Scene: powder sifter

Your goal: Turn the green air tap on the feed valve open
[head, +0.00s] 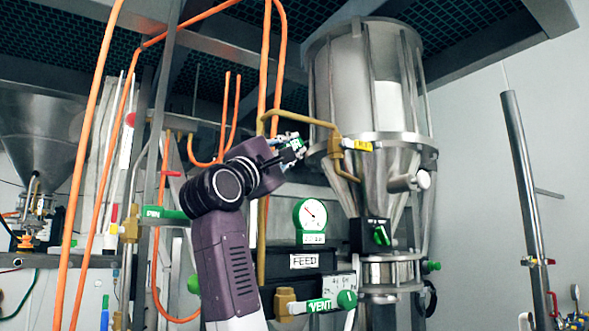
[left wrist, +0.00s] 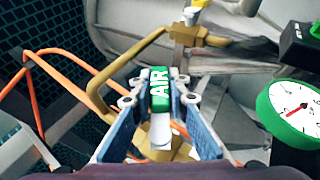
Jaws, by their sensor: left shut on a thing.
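The green air tap, lettered AIR, shows in the left wrist view (left wrist: 159,88) between the two blue-grey finger pads. Its end also shows in the head view (head: 296,145). My left gripper (head: 288,147) is shut on the tap handle, with a finger on each side, as the left wrist view (left wrist: 159,105) shows. A brass valve body (left wrist: 165,150) and bent brass pipe lie behind the tap, partly hidden by the gripper. A black panel labelled FEED (head: 305,262) is below. My right gripper is not in view.
A green pressure gauge (head: 311,215) is below right of the gripper. A yellow-handled brass valve (head: 350,144) and the steel hopper (head: 368,85) are to the right.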

